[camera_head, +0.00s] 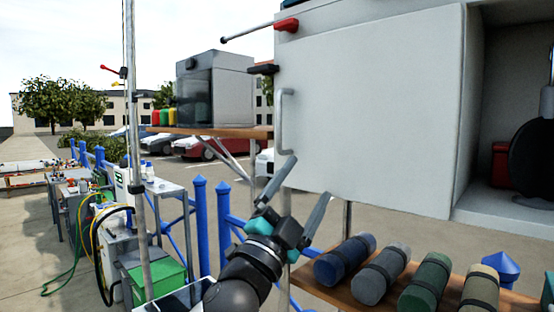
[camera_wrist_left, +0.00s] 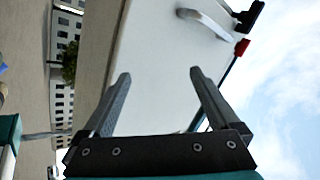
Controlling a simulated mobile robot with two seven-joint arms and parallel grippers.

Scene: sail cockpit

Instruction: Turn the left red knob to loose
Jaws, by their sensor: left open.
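A red knob (camera_head: 286,25) with a thin rod sticking out to the left sits at the upper left edge of the white cabinet (camera_head: 370,110). A small red-tipped lever (camera_head: 110,69) is on the thin upright pole farther left. I cannot tell which one the task names. In the left wrist view the red knob (camera_wrist_left: 242,47) shows beyond the open fingers (camera_wrist_left: 160,75), to the upper right. My right gripper is not in view.
A black knob (camera_head: 263,69) and a pale handle (camera_head: 285,120) are on the cabinet's left edge. Rolled bundles (camera_head: 345,259) lie on a wooden shelf at lower right. Blue posts (camera_head: 199,228) stand left of my arm.

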